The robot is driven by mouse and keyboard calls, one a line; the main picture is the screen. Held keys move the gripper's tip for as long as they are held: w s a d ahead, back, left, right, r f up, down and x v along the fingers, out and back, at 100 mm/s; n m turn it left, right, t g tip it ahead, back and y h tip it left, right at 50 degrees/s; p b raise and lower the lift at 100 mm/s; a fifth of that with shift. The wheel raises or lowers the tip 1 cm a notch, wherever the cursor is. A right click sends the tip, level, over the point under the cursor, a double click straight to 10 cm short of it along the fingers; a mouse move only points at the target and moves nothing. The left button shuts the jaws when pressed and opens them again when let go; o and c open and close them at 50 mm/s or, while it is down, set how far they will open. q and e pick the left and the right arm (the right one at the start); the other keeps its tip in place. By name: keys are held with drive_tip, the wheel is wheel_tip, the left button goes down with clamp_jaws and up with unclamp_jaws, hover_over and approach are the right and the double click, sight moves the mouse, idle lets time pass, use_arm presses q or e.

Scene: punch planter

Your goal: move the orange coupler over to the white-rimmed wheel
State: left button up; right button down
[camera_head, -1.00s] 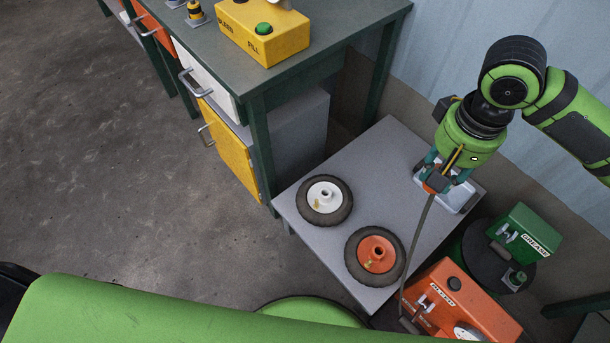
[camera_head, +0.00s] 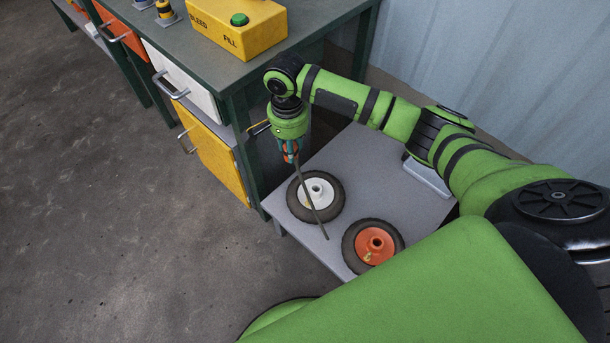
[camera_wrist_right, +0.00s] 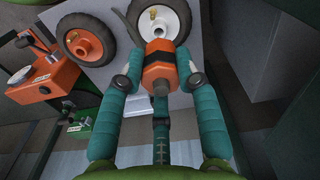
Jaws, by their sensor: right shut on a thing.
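My right gripper (camera_head: 289,151) is shut on the orange coupler (camera_head: 291,155), with a dark hose hanging from it. In the right wrist view the coupler (camera_wrist_right: 157,70), orange with a black band, sits between the teal fingers (camera_wrist_right: 158,82). The white-rimmed wheel (camera_head: 319,188) lies flat on a low grey table, and the coupler is above its upper-left side in the head view. The hose crosses in front of this wheel. In the right wrist view the white rim (camera_wrist_right: 170,14) is just beyond the coupler. My left gripper is out of view.
The orange-rimmed wheel (camera_head: 375,244) lies beside the white one on the low table (camera_head: 345,158). The workbench (camera_head: 240,72) stands close to the left of my gripper, with a yellow fill box (camera_head: 240,25) on it. A pale tray (camera_head: 428,178) sits at the table's right.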

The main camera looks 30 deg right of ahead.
drive_tip(key=s+d+f+m+b, duration=0.1)
drive_tip(key=d+f+m, duration=0.15)
drive_tip(key=f, duration=0.35)
drive_tip(key=d+f+m+b, duration=0.1)
drive_tip(key=f+m, duration=0.2)
drive_tip(key=f, duration=0.4)
drive_tip(key=b, duration=0.5)
hover_over(308, 197)
wheel_tip(308, 197, down, 4)
drive_tip(key=shift+f, duration=0.2)
drive_tip(key=shift+f+b, duration=0.55)
drive_tip(key=shift+b, duration=0.4)
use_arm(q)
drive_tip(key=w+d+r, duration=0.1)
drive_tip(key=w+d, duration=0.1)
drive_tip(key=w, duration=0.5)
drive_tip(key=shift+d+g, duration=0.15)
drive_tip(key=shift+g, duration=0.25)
use_arm(e)
drive_tip(key=shift+f, duration=1)
drive_tip(key=shift+r, duration=0.1)
drive_tip(key=shift+n+p, duration=0.25)
drive_tip(key=shift+p, duration=0.05)
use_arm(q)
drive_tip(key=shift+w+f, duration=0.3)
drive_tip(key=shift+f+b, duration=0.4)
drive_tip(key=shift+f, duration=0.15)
use_arm(e)
drive_tip(key=shift+f, duration=1.55)
